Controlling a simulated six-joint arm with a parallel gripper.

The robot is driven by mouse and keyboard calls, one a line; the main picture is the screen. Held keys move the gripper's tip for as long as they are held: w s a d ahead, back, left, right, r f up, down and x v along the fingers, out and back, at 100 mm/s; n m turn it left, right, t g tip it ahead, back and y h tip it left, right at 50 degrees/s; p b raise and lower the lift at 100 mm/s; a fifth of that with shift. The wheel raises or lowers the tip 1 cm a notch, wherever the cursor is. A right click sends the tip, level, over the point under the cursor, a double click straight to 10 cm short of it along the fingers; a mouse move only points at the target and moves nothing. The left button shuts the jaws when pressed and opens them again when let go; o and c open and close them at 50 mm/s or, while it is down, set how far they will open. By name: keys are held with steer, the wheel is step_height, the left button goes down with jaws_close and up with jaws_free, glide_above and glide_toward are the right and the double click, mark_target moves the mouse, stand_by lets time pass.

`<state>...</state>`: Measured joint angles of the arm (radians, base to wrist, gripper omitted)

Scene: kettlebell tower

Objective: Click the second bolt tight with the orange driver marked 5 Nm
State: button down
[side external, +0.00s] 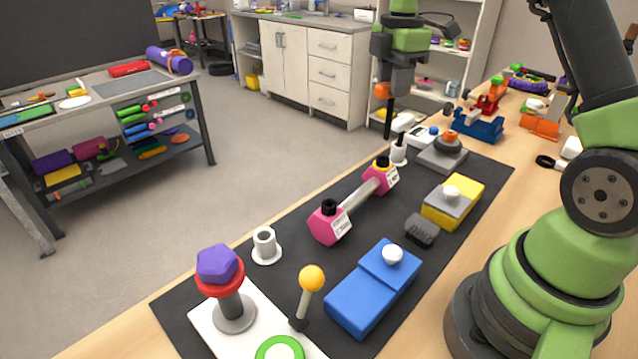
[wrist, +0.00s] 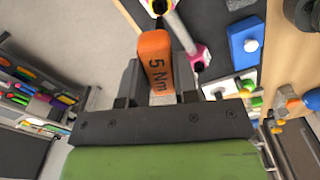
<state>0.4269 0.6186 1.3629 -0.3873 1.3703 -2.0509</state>
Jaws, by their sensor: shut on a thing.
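The orange driver (wrist: 156,62), marked 5 Nm, is upright in my gripper (wrist: 157,85), whose jaws are shut on its handle. In the side view my gripper (side external: 384,88) holds the driver's orange handle (side external: 382,91) high, with its dark shaft (side external: 388,125) pointing down. The shaft's tip appears above the far black bolt (side external: 383,160), with a gap between them in the picture. That bolt stands on the far pink end block (side external: 385,175) of a dumbbell-like part. A near black bolt (side external: 329,207) stands on the near pink block (side external: 325,225). A grey bar joins the blocks.
An empty white holder (side external: 265,246) stands near the mat's left edge. A white-topped item (side external: 399,150) stands close behind the far block. A yellow-grey box (side external: 453,203), a blue box (side external: 374,288) and a yellow-knobbed lever (side external: 312,279) rise from the dark mat.

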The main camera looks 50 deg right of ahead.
mark_target(391, 100)
stand_by(0.4)
steer(key=shift+f, duration=1.65)
steer(key=shift+f, duration=0.2)
